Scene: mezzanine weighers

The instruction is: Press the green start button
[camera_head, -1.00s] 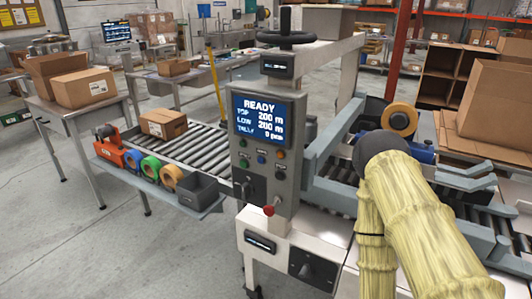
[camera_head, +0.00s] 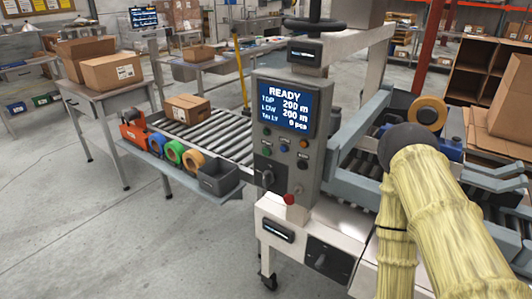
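The grey control panel (camera_head: 285,165) of the machine stands near the middle of the head view. Its blue screen (camera_head: 287,107) reads READY, with TOP 200 m, LOW 200 m and a tally of 0 pcs. Several small buttons sit below the screen. A red knob (camera_head: 289,199) is at the panel's lower edge. My yellowish, ribbed arm with a dark round joint is right of the panel, apart from it in the picture. My gripper does not show.
Left of the panel, a roller conveyor (camera_head: 226,138) carries a cardboard box (camera_head: 187,108). A shelf before it holds tape rolls (camera_head: 174,152) and a grey bin (camera_head: 220,180). A table (camera_head: 95,98) with boxes stands farther left. The floor at front left is clear.

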